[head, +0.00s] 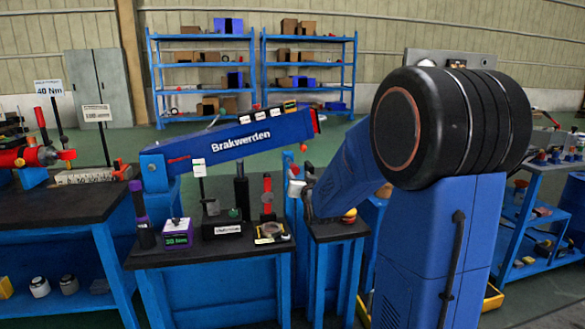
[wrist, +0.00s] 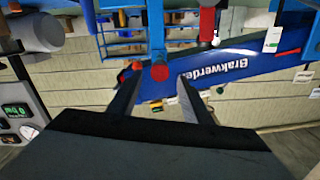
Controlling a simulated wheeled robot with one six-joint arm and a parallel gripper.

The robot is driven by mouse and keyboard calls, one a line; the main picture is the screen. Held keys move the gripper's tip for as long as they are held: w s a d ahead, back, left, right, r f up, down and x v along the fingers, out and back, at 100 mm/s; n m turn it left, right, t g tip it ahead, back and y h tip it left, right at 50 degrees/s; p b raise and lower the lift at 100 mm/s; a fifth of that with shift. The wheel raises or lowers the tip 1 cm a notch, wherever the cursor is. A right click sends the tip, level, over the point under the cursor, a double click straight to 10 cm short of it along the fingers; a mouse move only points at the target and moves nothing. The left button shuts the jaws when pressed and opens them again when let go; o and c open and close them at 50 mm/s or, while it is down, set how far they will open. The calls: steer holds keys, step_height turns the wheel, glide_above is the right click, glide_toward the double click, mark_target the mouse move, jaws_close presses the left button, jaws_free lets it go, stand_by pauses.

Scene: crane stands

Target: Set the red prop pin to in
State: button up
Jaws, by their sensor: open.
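A red round knob (head: 303,148), which looks like the prop pin, sticks out of the blue upright post (head: 289,170) under the raised crane boom (head: 235,138) marked "Brakwerden". In the wrist view the red pin end (wrist: 160,72) faces me on the blue post (wrist: 156,28), in line with the gap between my fingertips. My gripper (wrist: 156,82) is open with nothing held. The pin end appears just beyond the fingertips, and I cannot tell the exact distance. How deep the pin sits in the post is hidden. In the head view my arm mostly hides the gripper.
A second red round end (wrist: 136,65) and a red cylinder (wrist: 207,20) show near the post in the wrist view. A black-topped bench (head: 205,250) holds a purple box (head: 177,233) and upright tools. Blue shelves (head: 205,75) stand behind, with open floor before them.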

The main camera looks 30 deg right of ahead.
mark_target(293, 166)
steer(key=x, duration=1)
steer(key=shift+w+d, duration=0.1)
steer(key=shift+w, duration=0.25)
jaws_close()
